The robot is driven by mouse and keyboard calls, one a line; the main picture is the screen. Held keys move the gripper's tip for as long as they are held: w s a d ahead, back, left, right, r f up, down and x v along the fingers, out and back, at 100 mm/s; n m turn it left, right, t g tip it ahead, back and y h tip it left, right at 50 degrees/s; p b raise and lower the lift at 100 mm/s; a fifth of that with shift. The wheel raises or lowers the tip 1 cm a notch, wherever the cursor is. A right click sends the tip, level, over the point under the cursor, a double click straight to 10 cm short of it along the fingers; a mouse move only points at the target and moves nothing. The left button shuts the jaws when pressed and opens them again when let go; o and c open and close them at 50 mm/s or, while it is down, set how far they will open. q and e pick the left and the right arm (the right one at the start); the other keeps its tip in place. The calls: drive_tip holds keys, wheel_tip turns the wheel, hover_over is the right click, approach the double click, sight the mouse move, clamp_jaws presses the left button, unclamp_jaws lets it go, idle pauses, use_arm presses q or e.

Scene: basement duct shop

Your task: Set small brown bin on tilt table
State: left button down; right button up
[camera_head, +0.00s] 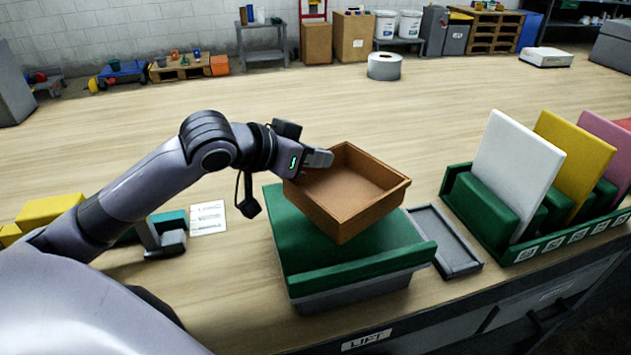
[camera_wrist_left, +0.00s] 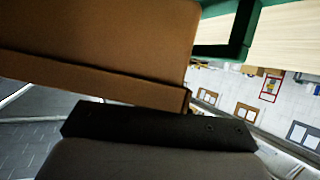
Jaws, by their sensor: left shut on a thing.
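The small brown bin (camera_head: 345,218) is an open, empty, square tray in the head view. It is over the green-topped tilt table (camera_head: 330,272), which slopes toward the front lip on a grey base. My left gripper (camera_head: 318,160) is shut on the bin's back-left wall. The bin looks slightly tilted; I cannot tell whether its underside touches the green top. In the left wrist view the bin's brown wall (camera_wrist_left: 110,45) fills the upper left, above the dark finger (camera_wrist_left: 160,130). My right gripper is not in view.
A narrow grey tray (camera_head: 445,240) lies right of the tilt table. A green rack (camera_head: 520,255) with white, yellow and pink panels stands farther right. A grey and teal device (camera_head: 163,235) and a white card (camera_head: 208,217) lie left. The bench behind is mostly clear.

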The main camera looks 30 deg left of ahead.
sight(315, 178)
use_arm(q)
drive_tip(key=shift+f+b, duration=0.35)
drive_tip(key=shift+f, duration=1.85)
drive_tip(key=shift+f, duration=0.2)
drive_tip(key=c, duration=1.2)
unclamp_jaws()
drive_tip(key=shift+c, duration=0.2)
drive_tip(key=shift+r, duration=0.15)
drive_tip(key=shift+s+r, duration=0.1)
drive_tip(key=shift+s, duration=0.1)
drive_tip(key=v, duration=0.7)
drive_tip(key=shift+s+a+r, duration=0.1)
drive_tip(key=shift+s+a, duration=0.15)
drive_tip(key=shift+s, duration=0.1)
drive_tip(key=shift+v, duration=1.9)
